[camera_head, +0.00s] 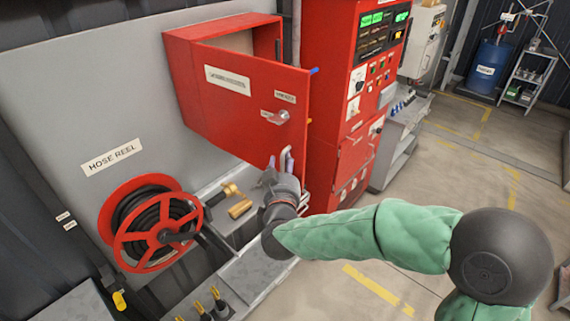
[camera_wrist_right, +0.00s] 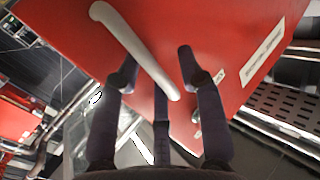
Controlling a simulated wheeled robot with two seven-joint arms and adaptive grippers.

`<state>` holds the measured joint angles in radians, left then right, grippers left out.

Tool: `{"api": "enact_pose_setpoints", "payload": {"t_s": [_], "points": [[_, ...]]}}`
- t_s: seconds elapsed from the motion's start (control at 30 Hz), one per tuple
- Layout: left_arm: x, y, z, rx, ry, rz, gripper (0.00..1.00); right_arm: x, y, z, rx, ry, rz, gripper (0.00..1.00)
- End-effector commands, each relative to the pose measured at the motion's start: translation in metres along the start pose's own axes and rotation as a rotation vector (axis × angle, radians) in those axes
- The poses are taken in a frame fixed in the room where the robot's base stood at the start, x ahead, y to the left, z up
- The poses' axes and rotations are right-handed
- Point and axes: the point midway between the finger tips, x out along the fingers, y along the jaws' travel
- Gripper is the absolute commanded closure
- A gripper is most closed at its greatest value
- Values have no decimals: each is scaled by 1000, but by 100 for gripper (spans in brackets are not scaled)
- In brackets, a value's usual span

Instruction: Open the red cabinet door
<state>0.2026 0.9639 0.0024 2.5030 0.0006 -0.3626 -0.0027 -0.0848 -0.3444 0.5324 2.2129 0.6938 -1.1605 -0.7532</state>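The red cabinet (camera_head: 182,75) hangs on the grey wall panel in the head view. Its red door (camera_head: 225,110) stands partly open, hinged at the left, with a gap at the top and right. A silver lever handle (camera_head: 277,117) is near the door's right edge. My left gripper is not in view.
A red hose reel (camera_head: 160,228) is at lower left, with brass fittings (camera_head: 238,208) beside it. A tall red control panel (camera_head: 350,100) stands just right of the door. The floor (camera_head: 460,165) further right is mostly clear. A blue barrel (camera_head: 487,68) is at the back.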

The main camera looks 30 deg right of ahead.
Motion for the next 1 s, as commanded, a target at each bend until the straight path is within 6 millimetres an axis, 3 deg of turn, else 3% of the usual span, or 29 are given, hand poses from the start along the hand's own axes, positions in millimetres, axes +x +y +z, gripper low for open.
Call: {"api": "enact_pose_setpoints", "payload": {"t_s": [0.03,0.27,0.7,1.0], "points": [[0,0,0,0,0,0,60,1,-1,-8,3,18,-3,57],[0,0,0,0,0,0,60,-8,-1,-10,5,21,-2,57],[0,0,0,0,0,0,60,-85,0,-4,5,9,-5,57],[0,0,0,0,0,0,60,-114,1,-1,3,2,-4,57]]}}
